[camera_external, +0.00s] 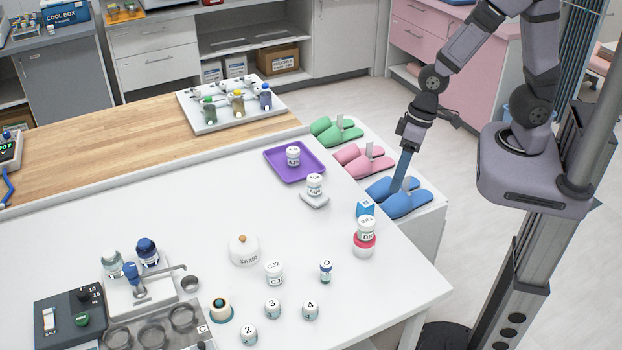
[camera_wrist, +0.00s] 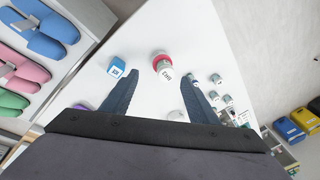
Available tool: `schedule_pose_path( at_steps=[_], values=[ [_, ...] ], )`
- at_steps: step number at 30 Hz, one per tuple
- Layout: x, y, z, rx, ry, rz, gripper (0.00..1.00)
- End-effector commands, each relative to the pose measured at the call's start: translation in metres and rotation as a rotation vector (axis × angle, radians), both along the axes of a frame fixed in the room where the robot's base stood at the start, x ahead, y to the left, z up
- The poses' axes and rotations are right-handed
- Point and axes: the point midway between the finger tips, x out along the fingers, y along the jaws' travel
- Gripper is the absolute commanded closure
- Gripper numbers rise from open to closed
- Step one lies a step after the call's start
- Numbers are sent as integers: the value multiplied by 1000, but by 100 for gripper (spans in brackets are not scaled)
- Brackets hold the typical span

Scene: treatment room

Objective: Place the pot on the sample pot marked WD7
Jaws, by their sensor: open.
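No label that I can read says WD7. A white lidded pot (camera_external: 366,229) with a dark label stands on a red-banded white base (camera_external: 364,246) near the table's right edge. The red and white pair shows in the wrist view (camera_wrist: 163,66), beyond and between my fingertips. Other white labelled pots stand on the purple tray (camera_external: 271,167), on a small pale stand (camera_external: 315,186) and near the table's middle (camera_external: 274,273). My gripper (camera_external: 398,187) is open and empty, pointing down above the blue slippers, right of the table; its fingers show apart in the wrist view (camera_wrist: 159,97).
A blue box (camera_external: 366,208) stands just behind the red-banded pair. A white swabs jar (camera_external: 244,252), a small vial (camera_external: 325,271) and small numbered pots (camera_external: 272,309) occupy the front. Slippers (camera_external: 404,204) lie on a low surface beside the table. The table's right front corner is clear.

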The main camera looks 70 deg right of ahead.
Motion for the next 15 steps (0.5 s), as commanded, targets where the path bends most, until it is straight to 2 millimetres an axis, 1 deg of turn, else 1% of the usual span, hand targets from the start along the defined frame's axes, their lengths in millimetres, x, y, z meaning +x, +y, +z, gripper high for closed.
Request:
schedule_pose_path(
  at_steps=[1,3,6,9,10,12,15],
  values=[
    [-8,-25,9,-26,21,4,46],
    [-23,-53,17,-69,62,24,46],
    [-43,-84,25,-121,113,38,46],
    [-56,-104,31,-157,145,45,46],
    [-58,-107,32,-164,152,46,46],
    [-62,-112,33,-174,162,49,46],
    [-64,-114,34,-178,167,50,46]
  ],
)
